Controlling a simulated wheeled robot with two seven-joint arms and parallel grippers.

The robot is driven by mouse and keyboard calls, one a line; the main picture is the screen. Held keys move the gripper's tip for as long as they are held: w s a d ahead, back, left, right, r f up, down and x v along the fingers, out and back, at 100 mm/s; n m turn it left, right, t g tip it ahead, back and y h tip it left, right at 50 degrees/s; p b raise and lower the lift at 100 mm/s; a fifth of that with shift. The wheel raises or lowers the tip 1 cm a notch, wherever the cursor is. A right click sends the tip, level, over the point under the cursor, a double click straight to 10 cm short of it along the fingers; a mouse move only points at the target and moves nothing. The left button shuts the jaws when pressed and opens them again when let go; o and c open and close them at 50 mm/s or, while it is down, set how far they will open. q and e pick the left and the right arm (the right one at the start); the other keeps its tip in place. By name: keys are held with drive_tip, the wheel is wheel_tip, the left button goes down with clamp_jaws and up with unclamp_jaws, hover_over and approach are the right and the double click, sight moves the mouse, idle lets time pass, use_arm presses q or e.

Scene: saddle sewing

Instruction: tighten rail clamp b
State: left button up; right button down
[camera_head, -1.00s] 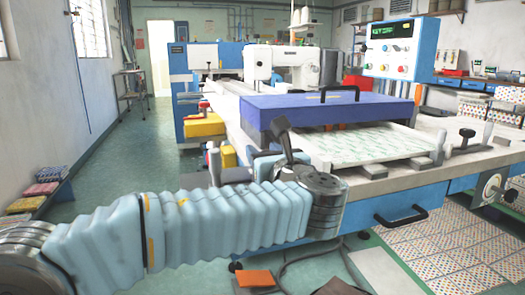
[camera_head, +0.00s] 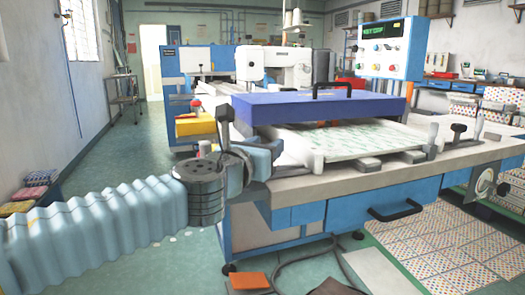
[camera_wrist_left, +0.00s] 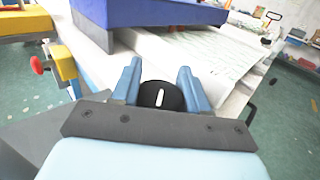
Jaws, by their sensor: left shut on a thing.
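A round black knob with a white line on its top (camera_wrist_left: 160,97) sits between the two blue fingers of my left gripper (camera_wrist_left: 162,88) in the left wrist view. The gripper is shut on this knob, at the near left corner of the machine bed. In the head view, my left gripper (camera_head: 274,150) is at that corner, and its wrist and fingers hide the knob. Another clamp with a black top (camera_head: 458,129) stands on the right side of the bed. I cannot read any clamp label. My right gripper is not in view.
A purple-blue cover with a black handle (camera_head: 310,108) lies over the patterned white fabric (camera_head: 370,138), just behind the gripper. A yellow block (camera_head: 195,124) and a red knob are to the left. A control panel (camera_head: 390,48) stands at the back right.

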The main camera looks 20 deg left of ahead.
use_arm(q)
drive_tip(key=shift+r+m+h, duration=0.3)
drive_tip(key=shift+r+h, duration=0.05)
drive_tip(key=shift+h, duration=0.05)
drive_tip(key=o, duration=1)
drive_tip(key=shift+o, duration=0.3)
drive_tip(key=shift+f, duration=0.15)
drive_tip(key=shift+s, duration=0.1)
drive_tip(key=p+v, duration=0.3)
drive_tip(key=v, duration=1)
drive_tip(key=shift+s, duration=0.3)
drive_tip(key=shift+a, duration=0.15)
drive_tip(key=shift+c, duration=0.2)
